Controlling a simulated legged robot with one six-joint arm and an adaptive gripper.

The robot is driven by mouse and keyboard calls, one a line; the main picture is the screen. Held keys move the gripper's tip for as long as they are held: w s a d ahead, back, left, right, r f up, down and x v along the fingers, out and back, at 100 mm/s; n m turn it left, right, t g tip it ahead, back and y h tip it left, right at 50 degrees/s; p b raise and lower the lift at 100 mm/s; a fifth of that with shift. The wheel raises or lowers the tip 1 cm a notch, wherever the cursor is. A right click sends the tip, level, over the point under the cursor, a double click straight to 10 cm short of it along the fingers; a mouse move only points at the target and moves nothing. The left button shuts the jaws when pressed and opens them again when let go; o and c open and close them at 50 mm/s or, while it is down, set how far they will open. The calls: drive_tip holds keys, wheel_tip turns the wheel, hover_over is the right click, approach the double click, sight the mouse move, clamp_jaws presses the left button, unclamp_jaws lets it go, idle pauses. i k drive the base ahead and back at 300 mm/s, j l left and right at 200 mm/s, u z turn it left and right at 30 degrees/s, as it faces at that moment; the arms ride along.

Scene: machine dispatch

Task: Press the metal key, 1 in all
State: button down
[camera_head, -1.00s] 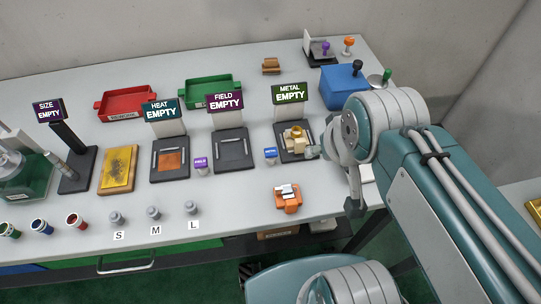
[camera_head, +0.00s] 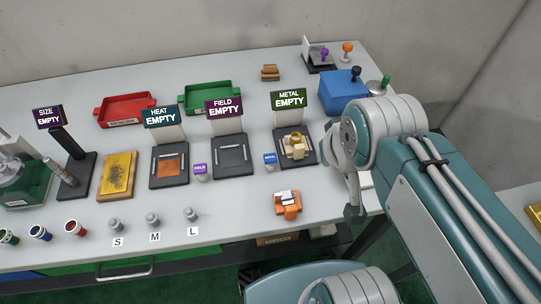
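The metal key (camera_head: 270,159) is a small blue block with a pale label, standing on the table just left of the metal station. The metal station has a dark base plate (camera_head: 283,146) and a sign (camera_head: 290,98) reading "METAL EMPTY". A tan and gold object (camera_head: 295,147) sits on its plate. My gripper is to the right of the station, apart from the key.
The field station (camera_head: 232,155) with a purple key (camera_head: 200,170) and the heat station (camera_head: 169,166) stand to the left. An orange object (camera_head: 287,204) lies in front. A blue box (camera_head: 342,92) stands at the back right. Red (camera_head: 126,108) and green (camera_head: 209,97) trays are behind.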

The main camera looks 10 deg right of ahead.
sight(269, 158)
drive_tip(key=k+j, duration=0.15)
drive_tip(key=j, duration=0.25)
drive_tip(key=k+j, duration=0.15)
drive_tip(key=j, duration=0.25)
drive_tip(key=k+j, duration=0.1)
drive_tip(key=j, duration=0.3)
drive_tip(key=z, duration=0.05)
